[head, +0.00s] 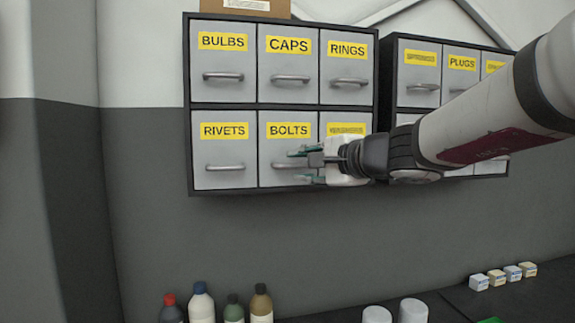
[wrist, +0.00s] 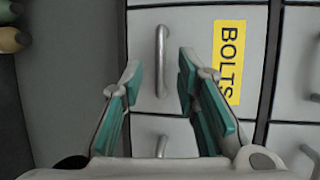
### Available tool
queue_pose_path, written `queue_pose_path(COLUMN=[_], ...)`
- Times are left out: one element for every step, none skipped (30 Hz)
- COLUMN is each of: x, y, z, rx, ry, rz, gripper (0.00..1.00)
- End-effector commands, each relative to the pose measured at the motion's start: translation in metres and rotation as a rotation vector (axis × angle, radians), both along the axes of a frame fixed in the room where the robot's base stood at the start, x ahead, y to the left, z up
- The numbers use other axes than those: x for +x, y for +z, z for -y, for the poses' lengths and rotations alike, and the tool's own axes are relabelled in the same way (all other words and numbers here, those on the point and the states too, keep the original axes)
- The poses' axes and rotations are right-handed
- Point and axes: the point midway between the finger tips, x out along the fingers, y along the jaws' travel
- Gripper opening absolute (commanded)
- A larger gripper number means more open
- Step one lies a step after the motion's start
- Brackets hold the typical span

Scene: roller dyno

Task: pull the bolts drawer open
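The bolts drawer (head: 275,178) is in the bottom row, middle column of the left cabinet, with a yellow BOLTS label. It looks flush with the drawers beside it. My gripper (head: 298,164) is in front of its right part and hides some of its handle. In the wrist view the bolts drawer (wrist: 200,30) fills the upper middle, turned sideways. Its bar handle (wrist: 162,60) shows whole between and beyond the fingertips. My gripper (wrist: 158,80) is open, its two teal-padded fingers apart on either side of the handle. I cannot tell how far the fingertips are from the drawer front.
The rivets drawer (head: 225,177) is left of it, the caps drawer (head: 288,65) above. A second cabinet (head: 384,75) stands at right. Below are several bottles (head: 202,303), white cylinders (head: 413,311) and small boxes (head: 496,277). A cardboard box (head: 246,7) sits on top.

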Motion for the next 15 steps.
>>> queue_pose_path(x=[0.0047, 0.0068, 0.0093, 0.0108, 0.0121, 0.0133, 0.0138, 0.0142, 0.0146, 0.0147, 0.0147, 0.0146, 0.0146, 0.0145, 0.0145], y=[-0.0009, -0.0013, -0.0022, -0.0027, -0.0029, -0.003, -0.0029, -0.0029, -0.0029, -0.0029, -0.0029, -0.0029, -0.003, -0.0029, -0.003], z=[-0.0038, -0.0053, -0.0069, -0.0078, -0.0085, -0.0093, -0.0097, -0.01, -0.0101, -0.0102, -0.0102, -0.0101, -0.0101, -0.01, -0.01], rx=[0.0, 0.001, 0.0, -0.001, -0.001, 0.0, 0.0, 0.001, 0.001, 0.001, 0.001, 0.001, 0.001, 0.001, 0.001], ry=[0.001, 0.001, 0.001, 0.0, 0.0, 0.0, 0.0, 0.0, 0.0, 0.0, 0.0, 0.0, 0.0, 0.0, 0.0], rz=[-0.001, -0.001, -0.001, -0.001, -0.001, 0.0, 0.0, 0.001, 0.001, 0.001, 0.001, 0.001, 0.001, 0.001, 0.001], gripper=[0.29, 0.29, 0.29, 0.29, 0.29, 0.29, 0.29, 0.29, 0.29, 0.29, 0.29, 0.29, 0.29, 0.29, 0.29])
